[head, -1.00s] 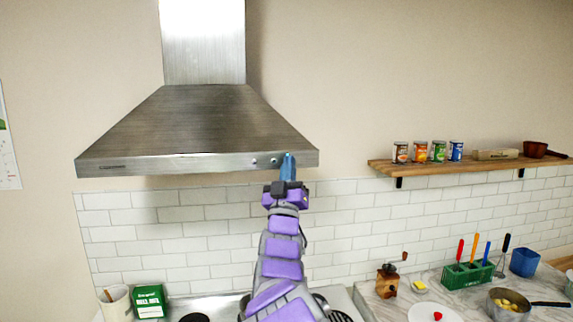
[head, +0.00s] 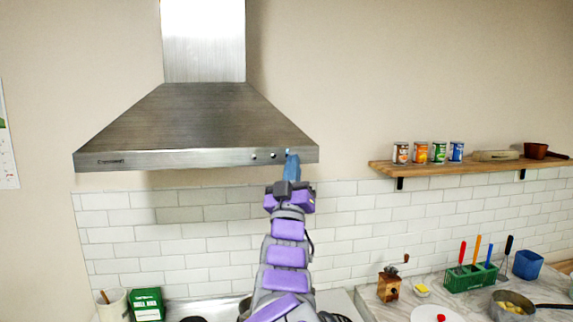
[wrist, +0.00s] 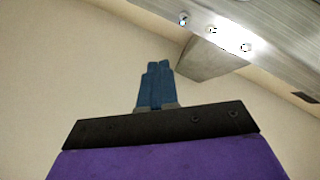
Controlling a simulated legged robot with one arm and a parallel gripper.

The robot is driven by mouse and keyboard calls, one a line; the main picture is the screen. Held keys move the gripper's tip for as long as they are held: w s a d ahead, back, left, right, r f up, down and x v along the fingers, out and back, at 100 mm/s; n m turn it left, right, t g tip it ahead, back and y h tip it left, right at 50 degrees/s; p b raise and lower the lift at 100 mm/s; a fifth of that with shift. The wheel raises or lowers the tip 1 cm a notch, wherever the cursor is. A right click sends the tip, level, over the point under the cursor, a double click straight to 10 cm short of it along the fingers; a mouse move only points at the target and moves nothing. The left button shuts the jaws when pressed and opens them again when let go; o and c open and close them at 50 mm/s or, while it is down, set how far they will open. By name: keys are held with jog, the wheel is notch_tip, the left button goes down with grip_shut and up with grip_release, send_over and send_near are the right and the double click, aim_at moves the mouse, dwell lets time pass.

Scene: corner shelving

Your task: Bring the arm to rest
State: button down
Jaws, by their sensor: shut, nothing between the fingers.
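My arm reaches up in front of the tiled wall in the head view. My gripper (head: 291,164) has blue fingers, pointing up, and overlaps the right end of the range hood's front edge (head: 190,158). In the wrist view my gripper (wrist: 157,82) has its fingers together with nothing between them. The hood's lower front edge with its small round buttons (wrist: 215,28) lies above and to the right of the fingers there. A gap shows between fingers and hood in that view.
A wooden shelf (head: 465,164) with several cans is at the right. The counter below holds a green utensil rack (head: 470,277), a coffee grinder (head: 389,284), a blue container (head: 527,264) and a pan (head: 512,305). A green box (head: 147,304) and a mug (head: 113,305) stand lower left.

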jog(key=shift+s+d+b, duration=0.25)
jog(key=shift+s+b, duration=0.05)
jog(key=shift+s, duration=0.5)
jog(key=shift+w+f, duration=0.1)
jog(key=d+f+g+b, duration=0.3)
jog(key=d+f+g, duration=0.45)
jog(key=f, duration=0.65)
jog(key=s+d+f+m+g+b, duration=0.1)
jog(key=s+d+f+g, duration=0.15)
jog(key=f, duration=0.35)
jog(key=s+d+f+g+b, duration=0.1)
jog(key=s+d+f+g, duration=0.1)
jog(key=s+f+g, duration=0.3)
jog(key=s+d+f+m+b, duration=0.1)
jog(key=s+d+f+b, duration=0.15)
jog(key=f, duration=0.55)
jog(key=s+d+f+g+b, duration=0.1)
jog(key=s+f+g, duration=0.3)
jog(key=s, duration=0.8)
jog(key=s+d+f+m+g+b, duration=0.1)
jog(key=s+d+f+g, duration=0.1)
jog(key=s+f+g, duration=0.3)
jog(key=s+d+f+g+y+b, duration=0.1)
jog(key=s+f+g, duration=0.3)
jog(key=s+f, duration=0.5)
jog(key=s, duration=1.1)
jog(key=shift+d+f+m+b, duration=0.15)
jog(key=shift+f+m+b, duration=0.05)
jog(key=shift+m+b, duration=0.1)
